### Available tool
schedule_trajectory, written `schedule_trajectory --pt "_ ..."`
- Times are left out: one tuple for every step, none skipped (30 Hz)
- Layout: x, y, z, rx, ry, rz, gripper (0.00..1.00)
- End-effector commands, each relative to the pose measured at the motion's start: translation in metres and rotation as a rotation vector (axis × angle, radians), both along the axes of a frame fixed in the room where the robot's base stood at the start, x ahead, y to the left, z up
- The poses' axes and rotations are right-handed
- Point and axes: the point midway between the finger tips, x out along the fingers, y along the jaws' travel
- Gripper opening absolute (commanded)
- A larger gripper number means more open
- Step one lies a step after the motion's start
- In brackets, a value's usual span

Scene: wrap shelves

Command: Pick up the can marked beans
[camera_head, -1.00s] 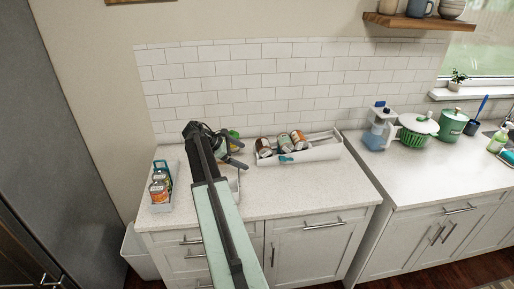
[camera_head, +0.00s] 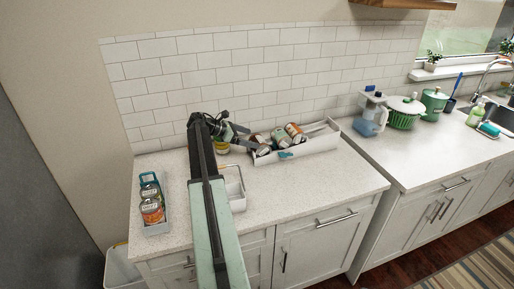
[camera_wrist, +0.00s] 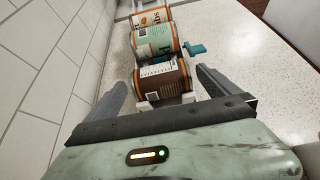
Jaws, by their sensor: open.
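Several cans lie on their sides in a white rack (camera_head: 300,153) at the back of the counter. In the wrist view these are a brown can (camera_wrist: 162,80) nearest me, a teal-and-white can (camera_wrist: 157,40) behind it, and an orange-and-white can (camera_wrist: 150,17) farthest. I cannot read the word beans on any of them. My gripper (camera_wrist: 160,84) is open, with one finger on each side of the brown can's near part. In the head view my gripper (camera_head: 250,140) reaches the rack's left end, and my arm hides part of the counter.
A yellow-labelled can (camera_head: 222,147) stands behind my arm. A white caddy (camera_head: 238,204) is beside my arm. The tiled wall (camera_wrist: 30,70) runs close along the left in the wrist view.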

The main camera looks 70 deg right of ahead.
Motion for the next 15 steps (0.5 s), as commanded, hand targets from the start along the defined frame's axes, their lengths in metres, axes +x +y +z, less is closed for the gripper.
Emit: schedule_trajectory --pt "-0.003 -0.003 -0.005 0.0 0.0 0.0 1.0" --pt "-0.003 -0.003 -0.004 0.0 0.0 0.0 1.0" --pt "-0.003 -0.003 -0.004 0.0 0.0 0.001 1.0" --pt "-0.004 -0.004 -0.004 0.0 0.0 0.001 1.0" --pt "-0.005 -0.005 -0.006 0.0 0.0 0.001 1.0" --pt "-0.007 -0.007 -0.008 0.0 -0.001 0.001 1.0" --pt "-0.01 -0.009 -0.011 0.0 -0.001 0.0 1.0" --pt "-0.013 -0.012 -0.014 0.0 -0.001 0.0 1.0" --pt "-0.017 -0.016 -0.018 0.0 -0.001 -0.001 1.0" --pt "-0.021 -0.019 -0.022 0.0 -0.002 -0.002 1.0" --pt "-0.024 -0.023 -0.025 0.0 -0.002 -0.002 1.0" --pt "-0.029 -0.027 -0.028 0.0 -0.002 -0.002 1.0" --pt "-0.032 -0.029 -0.03 -0.001 -0.002 -0.001 1.0" --pt "-0.035 -0.031 -0.031 -0.001 -0.002 -0.001 1.0" --pt "-0.037 -0.033 -0.031 -0.001 -0.002 -0.001 1.0"
